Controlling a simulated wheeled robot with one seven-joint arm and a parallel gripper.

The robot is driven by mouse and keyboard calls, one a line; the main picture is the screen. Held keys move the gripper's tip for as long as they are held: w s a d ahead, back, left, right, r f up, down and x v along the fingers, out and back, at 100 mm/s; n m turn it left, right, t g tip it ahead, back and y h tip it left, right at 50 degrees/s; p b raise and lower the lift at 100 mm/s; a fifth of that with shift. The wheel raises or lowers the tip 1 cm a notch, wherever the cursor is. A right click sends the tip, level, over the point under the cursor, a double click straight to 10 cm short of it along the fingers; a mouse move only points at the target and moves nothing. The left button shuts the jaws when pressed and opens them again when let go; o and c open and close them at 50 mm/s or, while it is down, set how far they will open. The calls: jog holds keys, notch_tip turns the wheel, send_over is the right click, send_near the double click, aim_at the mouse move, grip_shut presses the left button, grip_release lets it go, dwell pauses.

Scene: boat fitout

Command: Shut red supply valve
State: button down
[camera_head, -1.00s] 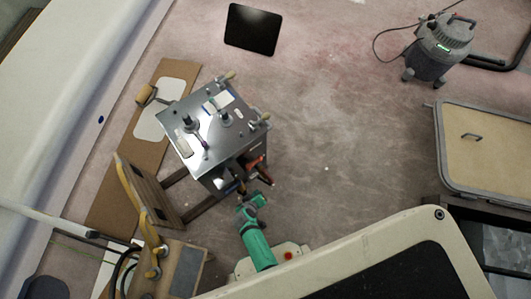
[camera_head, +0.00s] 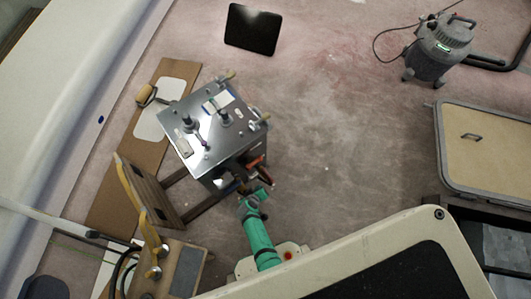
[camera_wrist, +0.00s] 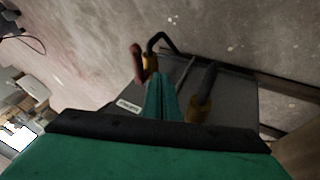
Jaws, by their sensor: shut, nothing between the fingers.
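The red valve handle (camera_wrist: 137,62) shows in the wrist view, beside a brass fitting (camera_wrist: 151,65) with a curved black pipe. In the head view a red part (camera_head: 257,161) sticks out from the lower right side of the metal cabinet (camera_head: 215,150). My gripper (camera_wrist: 162,88) is shut and empty; its green fingers point at the cabinet side, just right of the red handle in the wrist view. I cannot tell whether they touch it. In the head view the gripper (camera_head: 246,188) is close below the red part, its tips partly hidden among the fittings.
A second brass fitting with a dark pipe (camera_wrist: 203,95) stands right of the fingers. A wooden stand (camera_head: 147,188) is left of the cabinet. A grey vacuum (camera_head: 440,48) and a beige-topped case (camera_head: 490,150) are at right. The floor between is clear.

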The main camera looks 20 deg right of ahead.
aim_at(268, 176)
jog(key=w+d+f, duration=0.2)
jog(key=d+f, duration=0.1)
jog(key=d, duration=0.2)
jog(key=shift+w+f, duration=0.35)
jog(key=shift+f, duration=0.05)
